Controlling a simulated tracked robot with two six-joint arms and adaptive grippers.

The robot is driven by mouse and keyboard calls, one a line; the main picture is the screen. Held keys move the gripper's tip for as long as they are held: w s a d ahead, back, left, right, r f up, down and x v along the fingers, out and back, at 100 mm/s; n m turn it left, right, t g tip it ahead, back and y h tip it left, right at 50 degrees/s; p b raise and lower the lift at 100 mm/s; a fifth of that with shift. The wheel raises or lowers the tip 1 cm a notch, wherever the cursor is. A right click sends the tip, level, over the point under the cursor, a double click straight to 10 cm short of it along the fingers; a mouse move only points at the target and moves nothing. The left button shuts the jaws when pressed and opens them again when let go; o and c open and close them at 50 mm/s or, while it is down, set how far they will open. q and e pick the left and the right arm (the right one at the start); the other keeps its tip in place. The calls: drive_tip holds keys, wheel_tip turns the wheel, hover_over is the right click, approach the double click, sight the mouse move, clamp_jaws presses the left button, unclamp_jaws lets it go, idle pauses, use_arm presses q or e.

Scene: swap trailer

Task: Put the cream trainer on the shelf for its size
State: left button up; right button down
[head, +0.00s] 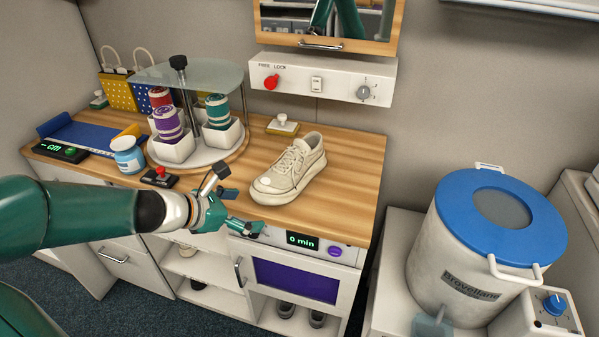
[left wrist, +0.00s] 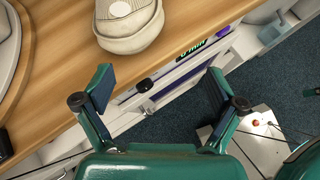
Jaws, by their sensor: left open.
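The cream trainer (head: 291,169) stands upright on the wooden worktop (head: 347,170), near its front edge and right of the carousel. Its toe also shows at the top of the left wrist view (left wrist: 129,25). My left gripper (head: 238,202) is open and empty, just left of the trainer's toe and near the worktop's front edge, apart from the shoe. In the left wrist view its two fingers (left wrist: 158,92) are spread wide, with the worktop edge between them. The shelves (head: 213,267) below the worktop are partly hidden by my left arm; dark shoes (head: 286,309) sit on the lower level. My right gripper is not in view.
A blue measuring board (head: 90,137) with a "- cm" display lies far left. A purple-windowed oven (head: 297,281) is below. A blue-lidded drum (head: 468,258) stands right. The worktop right of the trainer is clear.

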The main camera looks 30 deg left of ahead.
use_arm(q)
wheel_tip(320, 180, up, 7)
drive_tip(key=w+a+n+t+y, duration=0.1)
drive_tip(key=w+a+n+t, duration=0.1)
drive_tip(key=a+n+t, duration=0.1)
drive_tip(key=b, duration=0.3)
approach(287, 161)
drive_tip(key=shift+w+d, duration=0.8)
drive_tip(key=shift+d, duration=0.05)
drive_tip(key=shift+x, duration=3)
drive_tip(key=c, duration=1.6)
drive_tip(key=shift+o, duration=0.2)
drive_tip(key=shift+r, duration=0.2)
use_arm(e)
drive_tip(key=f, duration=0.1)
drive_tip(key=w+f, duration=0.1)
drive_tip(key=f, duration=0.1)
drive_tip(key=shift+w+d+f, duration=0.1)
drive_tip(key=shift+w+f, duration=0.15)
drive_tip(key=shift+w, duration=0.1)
